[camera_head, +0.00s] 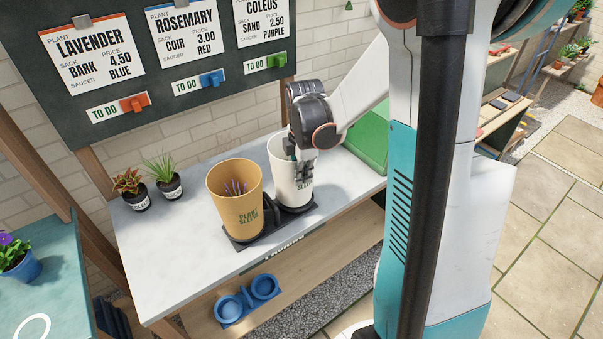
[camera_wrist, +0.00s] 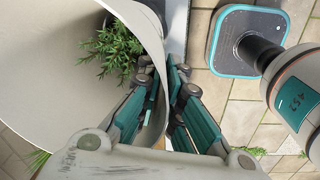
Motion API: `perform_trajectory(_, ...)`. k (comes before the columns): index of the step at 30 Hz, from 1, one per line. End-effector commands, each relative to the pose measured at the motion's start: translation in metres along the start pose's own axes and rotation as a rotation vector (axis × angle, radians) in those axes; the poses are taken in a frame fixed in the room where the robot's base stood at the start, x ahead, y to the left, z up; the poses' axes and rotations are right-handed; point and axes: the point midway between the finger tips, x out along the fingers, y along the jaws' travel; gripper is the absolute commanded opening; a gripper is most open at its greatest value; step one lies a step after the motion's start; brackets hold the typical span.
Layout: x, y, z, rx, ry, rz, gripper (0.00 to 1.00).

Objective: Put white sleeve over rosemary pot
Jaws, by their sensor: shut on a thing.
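The white sleeve (camera_head: 283,193) is upright at the right end of a black tray (camera_head: 240,246) on the bench; whether its base touches the tray is unclear. My gripper (camera_head: 303,180) is shut on the sleeve's near wall at the rim. In the wrist view, my gripper's fingers (camera_wrist: 166,88) pinch the wall of the white sleeve (camera_wrist: 60,85), one on each side. In the head view the rosemary is hidden.
A tan sleeve (camera_head: 235,205) with purple-tipped stems inside stands close left of the white one. Two small potted plants, reddish (camera_head: 130,186) and green (camera_head: 163,176), stand at the bench's back left. A green box (camera_head: 365,139) is behind right. The bench front left is clear.

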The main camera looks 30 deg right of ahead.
Motion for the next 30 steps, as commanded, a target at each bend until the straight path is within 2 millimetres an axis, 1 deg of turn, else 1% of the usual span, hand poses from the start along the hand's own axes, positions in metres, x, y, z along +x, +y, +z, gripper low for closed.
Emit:
perform_trajectory(7,0.0,0.0,0.0,0.0,0.0,0.0,0.0)
perform_trajectory(9,0.0,0.0,0.0,0.0,0.0,0.0,0.2)
perform_trajectory(10,0.0,0.0,0.0,0.0,0.0,0.0,0.27)
perform_trajectory(11,0.0,0.0,0.0,0.0,0.0,0.0,0.3)
perform_trajectory(20,0.0,0.0,0.0,0.0,0.0,0.0,0.3)
perform_trajectory(23,-0.004,0.0,0.0,0.0,0.0,0.0,0.3)
perform_trajectory(26,-0.014,0.0,0.0,0.0,0.0,0.0,0.3)
perform_trajectory(30,-0.038,-0.001,0.0,0.0,0.0,0.0,0.3)
